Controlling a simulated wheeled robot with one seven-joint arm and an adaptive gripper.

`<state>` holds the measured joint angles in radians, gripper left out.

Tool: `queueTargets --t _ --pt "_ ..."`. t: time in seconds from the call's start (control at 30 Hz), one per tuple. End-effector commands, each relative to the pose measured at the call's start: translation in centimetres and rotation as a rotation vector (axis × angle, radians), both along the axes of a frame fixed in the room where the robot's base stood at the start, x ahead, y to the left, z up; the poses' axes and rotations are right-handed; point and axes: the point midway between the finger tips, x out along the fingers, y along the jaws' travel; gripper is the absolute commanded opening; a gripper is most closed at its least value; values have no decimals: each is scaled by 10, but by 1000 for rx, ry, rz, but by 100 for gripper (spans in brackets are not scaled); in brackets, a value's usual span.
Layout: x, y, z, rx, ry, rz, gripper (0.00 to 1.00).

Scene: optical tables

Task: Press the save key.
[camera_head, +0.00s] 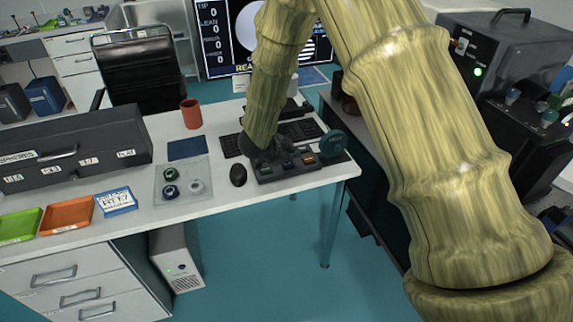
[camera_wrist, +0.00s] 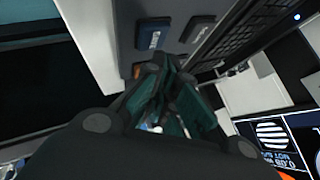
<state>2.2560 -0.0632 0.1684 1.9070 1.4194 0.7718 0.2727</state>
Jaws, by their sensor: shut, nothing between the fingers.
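The key pad (camera_head: 290,171) is a dark box with a row of keys and a round teal dial, near the right end of the white desk. In the wrist view, a blue key (camera_wrist: 150,36) with white lettering lies just beyond my fingertips. I cannot read the lettering, so I cannot tell which is the save key. My gripper (camera_head: 264,152) is shut and empty, pointing down at the pad's left part. Its fingertips (camera_wrist: 158,62) are close to the keys; contact is unclear.
A black mouse (camera_head: 238,175) sits left of the pad and a keyboard (camera_head: 300,129) behind it. A clear tray (camera_head: 183,194) with small round parts, a red-brown mug (camera_head: 191,113) and a black case (camera_head: 75,150) stand farther left. The desk's front right corner is clear.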

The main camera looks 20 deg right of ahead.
Motion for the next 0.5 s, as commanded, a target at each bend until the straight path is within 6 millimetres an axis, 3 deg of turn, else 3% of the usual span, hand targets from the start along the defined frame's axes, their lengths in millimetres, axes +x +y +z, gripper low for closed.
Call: queueTargets --t 0.5 --pt "0 0 -7 0 -1 -1 0"
